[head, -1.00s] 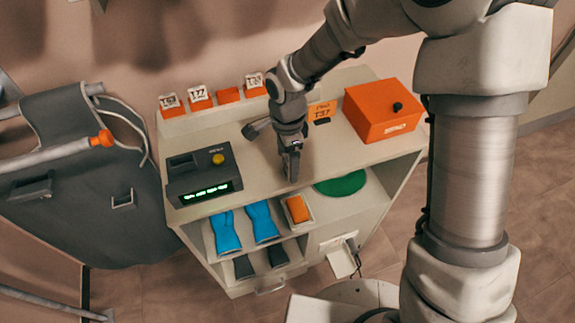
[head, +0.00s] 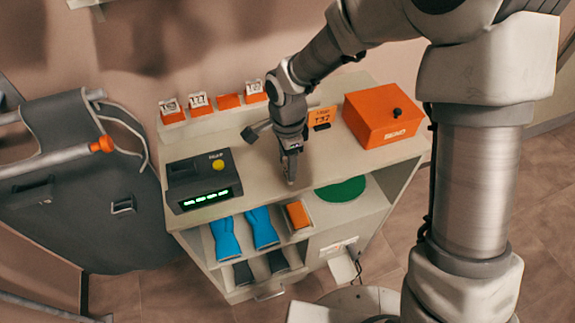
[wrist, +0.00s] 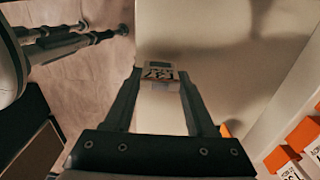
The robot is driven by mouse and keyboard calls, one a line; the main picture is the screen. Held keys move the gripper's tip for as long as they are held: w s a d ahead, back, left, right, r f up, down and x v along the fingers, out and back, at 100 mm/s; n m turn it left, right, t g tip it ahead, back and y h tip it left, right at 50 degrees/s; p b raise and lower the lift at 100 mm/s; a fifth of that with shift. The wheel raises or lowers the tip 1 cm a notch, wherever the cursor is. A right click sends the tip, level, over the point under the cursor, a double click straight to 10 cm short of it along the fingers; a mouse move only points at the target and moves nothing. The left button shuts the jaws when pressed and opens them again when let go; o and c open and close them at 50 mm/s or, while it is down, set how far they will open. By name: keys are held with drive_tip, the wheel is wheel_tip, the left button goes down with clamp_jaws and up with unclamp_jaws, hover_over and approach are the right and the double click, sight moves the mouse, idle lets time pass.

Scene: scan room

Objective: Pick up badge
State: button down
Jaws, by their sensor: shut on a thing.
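The badge (wrist: 158,72) is a small white and orange tag with dark print. In the wrist view it sits between my two fingertips, which are shut on it. In the head view my gripper (head: 290,181) points down over the front part of the pale cabinet top (head: 262,186). The badge is too small to make out clearly there. I cannot tell from these views whether it still touches the top.
A dark device with a green display (head: 204,182) stands left of my gripper. An orange box (head: 383,119) and an orange card (head: 322,117) are to the right. Several orange-based tags line the back ledge. Blue gloves (head: 225,238) and a green disc (head: 340,190) lie lower.

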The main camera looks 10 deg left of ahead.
drive_tip(key=w+d+r, duration=0.3)
drive_tip(key=d+r, duration=0.7)
drive_tip(key=d, duration=0.1)
drive_tip(key=shift+d+r, duration=0.15)
drive_tip(key=shift+s, duration=0.15)
idle(0.4)
